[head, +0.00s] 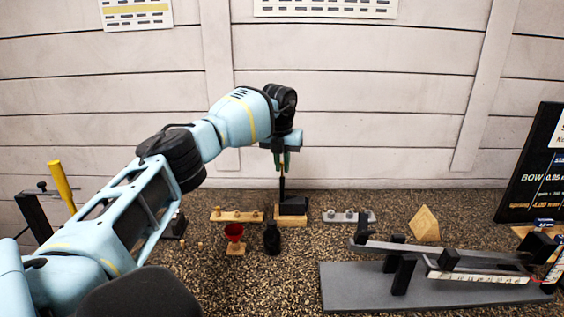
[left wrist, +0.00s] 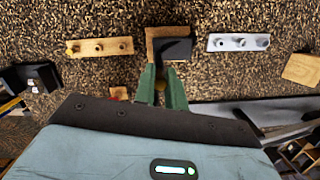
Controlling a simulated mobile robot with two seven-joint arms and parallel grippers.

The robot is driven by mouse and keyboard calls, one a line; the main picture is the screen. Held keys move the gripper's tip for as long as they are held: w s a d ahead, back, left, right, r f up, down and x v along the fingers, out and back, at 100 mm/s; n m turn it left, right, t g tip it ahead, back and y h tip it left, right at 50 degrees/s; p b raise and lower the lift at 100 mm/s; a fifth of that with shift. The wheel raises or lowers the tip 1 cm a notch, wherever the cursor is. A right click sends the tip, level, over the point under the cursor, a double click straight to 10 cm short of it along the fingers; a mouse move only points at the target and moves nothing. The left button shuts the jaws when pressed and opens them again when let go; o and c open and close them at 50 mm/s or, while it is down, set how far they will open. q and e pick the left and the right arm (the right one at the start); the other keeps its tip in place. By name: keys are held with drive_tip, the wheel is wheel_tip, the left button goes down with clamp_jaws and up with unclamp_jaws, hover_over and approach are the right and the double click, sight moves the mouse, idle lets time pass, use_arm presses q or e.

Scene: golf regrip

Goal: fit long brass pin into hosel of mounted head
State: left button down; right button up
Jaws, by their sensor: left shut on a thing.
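The mounted head (head: 293,206) is a black club head on a wooden block (head: 290,221), with its dark hosel (head: 283,187) standing upright. In the left wrist view the black head (left wrist: 174,49) sits against the block (left wrist: 152,38). My left gripper (head: 281,167) points down directly above the hosel, its green fingers close to the hosel's top. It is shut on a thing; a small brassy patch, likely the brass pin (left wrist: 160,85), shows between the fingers. The pin's lower end is hidden, so I cannot tell whether it is in the hosel. My right gripper is out of view.
A wooden rack (head: 237,215) with pegs stands left of the head, a grey rack (head: 348,216) right.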

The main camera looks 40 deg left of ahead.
sight(282, 163)
use_arm(q)
drive_tip(key=shift+f, duration=0.9)
drive_tip(key=c, duration=1.4)
unclamp_jaws()
drive_tip(key=shift+f, duration=0.1)
drive_tip(key=shift+o, duration=0.2)
drive_tip(key=r, duration=0.5)
drive_tip(key=s+r, duration=0.1)
drive_tip(key=r, duration=0.1)
drive_tip(key=shift+d+r, duration=0.25)
drive_tip(key=shift+r, duration=0.15)
